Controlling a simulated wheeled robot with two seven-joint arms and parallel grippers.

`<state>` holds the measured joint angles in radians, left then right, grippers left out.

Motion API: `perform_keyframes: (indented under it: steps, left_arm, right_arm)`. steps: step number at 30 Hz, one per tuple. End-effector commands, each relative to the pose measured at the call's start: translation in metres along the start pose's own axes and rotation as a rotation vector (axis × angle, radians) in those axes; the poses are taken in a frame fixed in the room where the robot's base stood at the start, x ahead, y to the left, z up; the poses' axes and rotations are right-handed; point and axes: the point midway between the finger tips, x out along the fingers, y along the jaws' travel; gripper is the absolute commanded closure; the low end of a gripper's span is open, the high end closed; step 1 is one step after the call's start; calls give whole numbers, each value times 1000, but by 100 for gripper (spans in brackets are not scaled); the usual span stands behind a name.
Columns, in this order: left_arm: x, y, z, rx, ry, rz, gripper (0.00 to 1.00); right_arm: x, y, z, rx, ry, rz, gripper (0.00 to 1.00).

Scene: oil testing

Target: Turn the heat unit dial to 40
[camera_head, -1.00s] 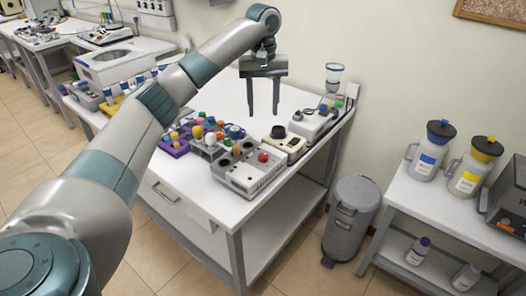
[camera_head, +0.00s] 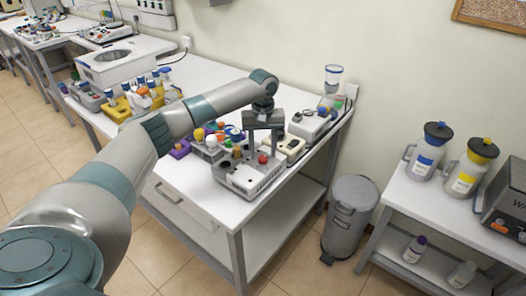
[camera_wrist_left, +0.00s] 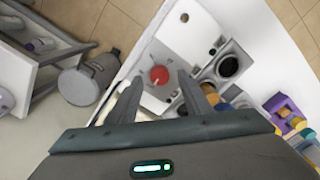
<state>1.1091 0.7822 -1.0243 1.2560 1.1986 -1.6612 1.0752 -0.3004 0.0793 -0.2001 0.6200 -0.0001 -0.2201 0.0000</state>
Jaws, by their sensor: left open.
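The heat unit (camera_head: 240,185) is a grey-white box near the front right corner of the white table. Its red dial (camera_head: 263,159) is on the top face and also shows in the left wrist view (camera_wrist_left: 159,75). My left gripper (camera_head: 262,153) points down over the heat unit at the dial. In the left wrist view its open fingertips (camera_wrist_left: 159,79) show one on each side of the dial, with a gap on both sides. I cannot tell how far they are above the panel. The dial's scale marks are too small to read. My right gripper is not in view.
A beige device with a black top (camera_head: 290,146) stands right behind the heat unit. Racks with colourful caps (camera_head: 205,145) stand to its left. A grey bin (camera_head: 350,215) is on the floor to the right. The table's front left top (camera_head: 185,185) is clear.

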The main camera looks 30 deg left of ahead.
Motion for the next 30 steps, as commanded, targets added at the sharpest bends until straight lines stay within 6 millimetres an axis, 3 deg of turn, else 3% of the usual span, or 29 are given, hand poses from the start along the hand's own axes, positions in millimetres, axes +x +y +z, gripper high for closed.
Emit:
perform_keyframes:
  steps: [6,16,21,30]
  left_arm:
    - [15,0,0,1,0,1,55]
    - [17,0,0,1,0,1,55]
    - [17,0,0,1,0,1,96]
    - [16,0,0,13,0,1,96]
  right_arm:
    - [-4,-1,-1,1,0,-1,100]
    - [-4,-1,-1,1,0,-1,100]
    - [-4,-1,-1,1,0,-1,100]
    - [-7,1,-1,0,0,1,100]
